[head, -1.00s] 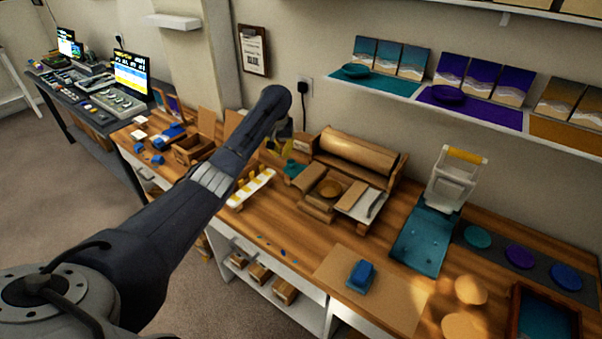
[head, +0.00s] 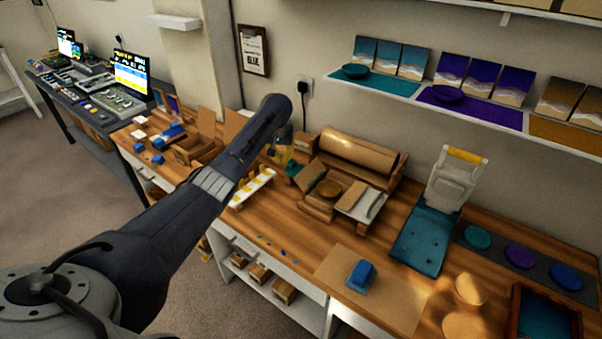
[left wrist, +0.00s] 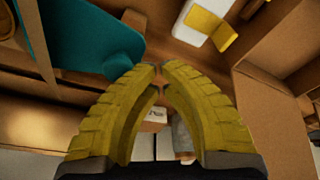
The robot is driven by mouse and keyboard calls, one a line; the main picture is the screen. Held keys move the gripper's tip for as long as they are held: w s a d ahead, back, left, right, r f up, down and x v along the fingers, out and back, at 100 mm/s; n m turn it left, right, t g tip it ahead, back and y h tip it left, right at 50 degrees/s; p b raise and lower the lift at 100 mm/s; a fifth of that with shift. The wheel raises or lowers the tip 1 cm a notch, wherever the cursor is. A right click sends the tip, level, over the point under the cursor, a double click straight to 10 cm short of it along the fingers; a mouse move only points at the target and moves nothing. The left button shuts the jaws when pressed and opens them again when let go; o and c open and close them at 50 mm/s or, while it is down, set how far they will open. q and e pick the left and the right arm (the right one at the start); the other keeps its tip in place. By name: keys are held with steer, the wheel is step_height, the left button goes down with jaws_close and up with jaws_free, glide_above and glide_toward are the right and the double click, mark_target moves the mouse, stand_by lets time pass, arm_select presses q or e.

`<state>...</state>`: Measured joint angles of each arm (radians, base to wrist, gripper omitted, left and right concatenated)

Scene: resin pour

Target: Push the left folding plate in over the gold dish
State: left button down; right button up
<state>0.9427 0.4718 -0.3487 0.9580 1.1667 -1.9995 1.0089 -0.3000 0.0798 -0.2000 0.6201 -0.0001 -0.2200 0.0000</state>
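The gold dish (head: 328,188) sits in the middle of the wooden folding fixture on the workbench. The left folding plate (head: 311,177) is a tan panel at the dish's left, looking tilted and beside the dish rather than covering it. My left gripper (head: 284,158) is just left of and behind this plate, with no clear contact visible. In the left wrist view its yellow fingers (left wrist: 160,68) meet at the tips with nothing seen between them. The right folding plate (head: 353,195) lies at the dish's right. My right gripper is not in view.
A teal piece (head: 292,169) lies close to my left gripper. A large brown roll (head: 358,160) stands behind the fixture. A white tray with yellow pieces (head: 252,188) is at the left.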

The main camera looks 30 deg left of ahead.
mark_target(296, 169)
arm_select(q)
steer(key=shift+d, duration=0.15)
steer(key=shift+s+d, duration=0.15)
steer(key=shift+d, duration=0.9)
steer(key=shift+s+d, duration=0.2)
steer(key=shift+d, duration=0.85)
steer(key=shift+s+d, duration=0.15)
steer(key=shift+d, duration=0.9)
steer(key=shift+a, duration=0.15)
steer(key=shift+w+a, duration=0.25)
steer(key=shift+a, duration=1.2)
steer(key=shift+w+a, duration=0.2)
steer(key=shift+a, duration=1.25)
steer(key=shift+w+a, duration=0.25)
steer(key=shift+a, duration=1.2)
step_height(296, 169, up, 10)
